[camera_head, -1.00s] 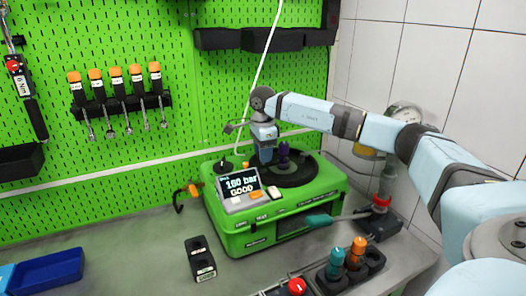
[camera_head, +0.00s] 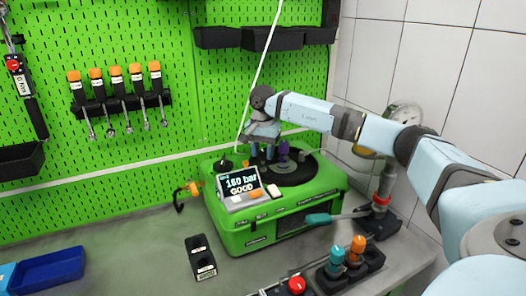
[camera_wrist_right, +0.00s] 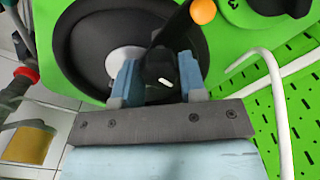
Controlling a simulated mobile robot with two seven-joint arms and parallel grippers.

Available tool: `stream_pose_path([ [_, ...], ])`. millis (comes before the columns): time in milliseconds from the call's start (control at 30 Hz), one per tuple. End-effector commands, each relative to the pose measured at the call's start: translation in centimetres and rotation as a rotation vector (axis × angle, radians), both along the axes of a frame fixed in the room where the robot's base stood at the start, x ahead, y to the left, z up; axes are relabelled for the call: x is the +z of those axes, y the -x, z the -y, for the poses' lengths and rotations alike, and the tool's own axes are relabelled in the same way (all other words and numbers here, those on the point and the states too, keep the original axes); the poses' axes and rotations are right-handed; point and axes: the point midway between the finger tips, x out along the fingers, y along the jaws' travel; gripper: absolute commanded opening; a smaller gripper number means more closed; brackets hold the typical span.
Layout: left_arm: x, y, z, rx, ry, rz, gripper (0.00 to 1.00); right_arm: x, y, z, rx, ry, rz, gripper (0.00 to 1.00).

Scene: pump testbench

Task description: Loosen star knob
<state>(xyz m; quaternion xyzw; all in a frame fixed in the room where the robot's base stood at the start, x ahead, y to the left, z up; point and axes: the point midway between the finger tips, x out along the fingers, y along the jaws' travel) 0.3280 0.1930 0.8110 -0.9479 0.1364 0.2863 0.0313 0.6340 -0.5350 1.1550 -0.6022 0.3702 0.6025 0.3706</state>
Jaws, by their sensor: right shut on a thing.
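The green pump testbench (camera_head: 262,238) stands on the table against the pegboard, its small screen reading "160 bar GOOD". A black round plate (camera_head: 298,174) lies on its top, with a purple part standing on it (camera_head: 283,155). My right gripper (camera_head: 262,153) points down at the back left of this plate. In the right wrist view, my right gripper (camera_wrist_right: 158,82) is shut on a black knob (camera_wrist_right: 160,66), with one blue finger on each side. The knob's lower part is hidden by the gripper. My left gripper is not in view.
An orange-tipped black lever (camera_wrist_right: 203,12) sits close to the knob. A pressure gauge (camera_head: 404,117) and a teal-handled lever (camera_head: 320,219) are at the right. A black box (camera_head: 200,257) and a blue tray (camera_head: 50,268) lie on the table, with free room between them.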

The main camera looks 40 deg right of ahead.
Motion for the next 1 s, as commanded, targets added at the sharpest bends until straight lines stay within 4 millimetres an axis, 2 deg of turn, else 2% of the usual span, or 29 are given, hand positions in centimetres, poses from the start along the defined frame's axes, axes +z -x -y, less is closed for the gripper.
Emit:
stream_pose_path([
  [300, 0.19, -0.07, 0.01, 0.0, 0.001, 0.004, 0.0, 0.15, -0.05, 0.01, 0.115, 0.0, 0.004, 0.15],
  [833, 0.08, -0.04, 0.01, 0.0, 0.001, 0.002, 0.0, 0.14, -0.04, 0.0, 0.137, 0.0, 0.002, 0.15],
  [867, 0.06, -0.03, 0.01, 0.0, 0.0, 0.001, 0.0, 0.13, -0.04, 0.0, 0.137, 0.0, 0.002, 0.43],
  [933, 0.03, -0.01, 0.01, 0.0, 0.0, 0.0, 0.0, 0.12, -0.02, 0.0, 0.137, 0.0, 0.002, 0.59],
  [967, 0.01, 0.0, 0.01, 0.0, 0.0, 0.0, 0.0, 0.11, -0.02, 0.0, 0.137, 0.0, 0.002, 0.64],
  [1000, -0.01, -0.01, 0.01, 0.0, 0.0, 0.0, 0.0, 0.09, -0.01, 0.0, 0.137, 0.0, 0.002, 0.64],
])
